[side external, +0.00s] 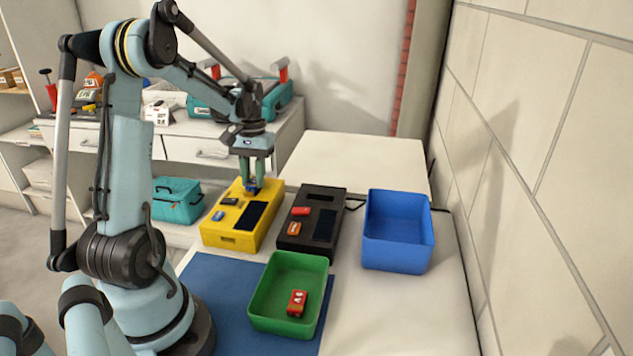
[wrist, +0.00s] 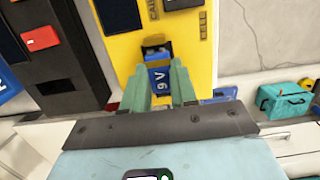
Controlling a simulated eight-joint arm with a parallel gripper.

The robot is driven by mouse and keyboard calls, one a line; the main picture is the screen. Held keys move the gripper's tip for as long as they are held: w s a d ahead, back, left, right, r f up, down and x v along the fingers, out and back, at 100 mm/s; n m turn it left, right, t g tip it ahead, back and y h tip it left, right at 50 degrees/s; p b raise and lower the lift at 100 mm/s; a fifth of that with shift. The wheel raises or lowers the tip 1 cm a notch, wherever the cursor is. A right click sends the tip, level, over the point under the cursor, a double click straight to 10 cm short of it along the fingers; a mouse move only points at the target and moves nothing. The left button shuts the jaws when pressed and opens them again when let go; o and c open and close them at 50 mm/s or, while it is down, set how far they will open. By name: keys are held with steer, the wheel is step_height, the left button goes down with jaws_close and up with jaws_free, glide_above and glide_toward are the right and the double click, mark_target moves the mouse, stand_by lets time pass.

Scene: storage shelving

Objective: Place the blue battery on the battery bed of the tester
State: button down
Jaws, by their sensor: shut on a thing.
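The blue battery (wrist: 160,78), marked "9 V", is held between the two green fingers of my gripper (wrist: 160,88). In the side external view my gripper (side external: 254,177) points down over the far end of the yellow tester (side external: 213,234), with a little of the blue battery (side external: 252,188) showing below the fingertips. The yellow tester also shows in the wrist view (wrist: 118,48), with a dark recess (wrist: 155,48) just beyond the battery. I cannot tell whether the battery touches the tester. The fingers partly hide the battery.
A black device (side external: 325,193) stands right of the yellow tester. A green bin (side external: 264,322) holding a red battery (side external: 297,303) is in front, on a blue mat (side external: 215,290). A blue bin (side external: 397,252) stands at the right. The bench front right is clear.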

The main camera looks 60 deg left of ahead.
steer(key=shift+f, duration=0.1)
steer(key=c, duration=0.9)
jaws_free()
step_height(320, 180, up, 12)
steer(key=w+a, duration=0.1)
steer(key=d+f+m+t, duration=0.1)
steer(key=d+m+t, duration=0.1)
steer(key=d, duration=0.7)
steer(key=d+f+m+t, duration=0.1)
steer(key=d+m+t, duration=0.2)
steer(key=d, duration=0.6)
steer(key=d+f+m+t+y, duration=0.1)
steer(key=d+f+m+t, duration=0.1)
steer(key=d, duration=0.8)
steer(key=shift+s+d+m+t, duration=0.1)
steer(key=shift+s+m+t, duration=0.15)
steer(key=shift+m+t, duration=0.6)
